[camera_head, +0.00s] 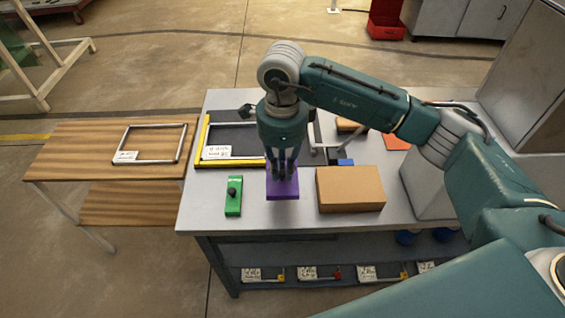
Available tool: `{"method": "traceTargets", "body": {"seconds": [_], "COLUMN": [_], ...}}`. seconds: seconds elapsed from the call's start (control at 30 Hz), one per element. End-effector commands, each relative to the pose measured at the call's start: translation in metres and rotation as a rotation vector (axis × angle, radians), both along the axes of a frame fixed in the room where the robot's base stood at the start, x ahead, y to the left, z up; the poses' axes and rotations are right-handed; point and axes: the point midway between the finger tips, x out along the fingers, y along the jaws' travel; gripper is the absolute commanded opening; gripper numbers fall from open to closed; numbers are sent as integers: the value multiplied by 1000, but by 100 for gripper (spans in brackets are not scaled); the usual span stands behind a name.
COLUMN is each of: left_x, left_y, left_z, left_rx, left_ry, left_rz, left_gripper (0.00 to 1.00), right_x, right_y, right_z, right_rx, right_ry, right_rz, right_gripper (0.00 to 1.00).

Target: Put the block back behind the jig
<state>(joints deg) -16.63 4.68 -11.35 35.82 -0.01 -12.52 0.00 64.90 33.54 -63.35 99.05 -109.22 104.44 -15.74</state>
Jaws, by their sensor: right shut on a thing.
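My right gripper (282,172) points straight down over the front middle of the grey table and is shut on a purple block (283,190). The gripper hides the block's upper part, and I cannot tell whether its underside touches the table. Just behind it lies a flat dark board with a yellow frame (203,140) and a white label, partly hidden by my arm. A small green fixture with a dark knob (234,196) stands left of the block. I cannot tell for certain which of these is the jig. My left gripper is not in view.
A brown box (350,189) stands close right of the block. A small blue piece (346,162) and an orange piece (397,142) lie farther back. A wooden side table (75,150) at left holds a metal frame (127,145). Labelled items line the lower shelf.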

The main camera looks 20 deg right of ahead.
Motion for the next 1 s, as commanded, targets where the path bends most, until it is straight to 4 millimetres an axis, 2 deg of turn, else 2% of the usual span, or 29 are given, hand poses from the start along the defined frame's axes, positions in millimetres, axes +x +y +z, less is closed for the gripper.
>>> {"method": "traceTargets", "body": {"seconds": [0.1,0.2,0.5,0.7,1.0], "left_x": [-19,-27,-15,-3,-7], "left_y": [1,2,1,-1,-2], "left_z": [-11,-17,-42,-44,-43], "left_rx": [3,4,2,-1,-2], "left_ry": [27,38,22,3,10], "left_rz": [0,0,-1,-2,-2], "left_gripper": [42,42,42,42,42], "right_x": [0,0,0,0,0], "right_y": [0,0,0,0,0], "right_z": [-18,-30,-62,-66,-65], "right_rx": [0,0,0,1,1], "right_ry": [1,1,-1,-1,-1], "right_rz": [0,1,1,1,0], "right_gripper": [0,0,0,0,0]}}
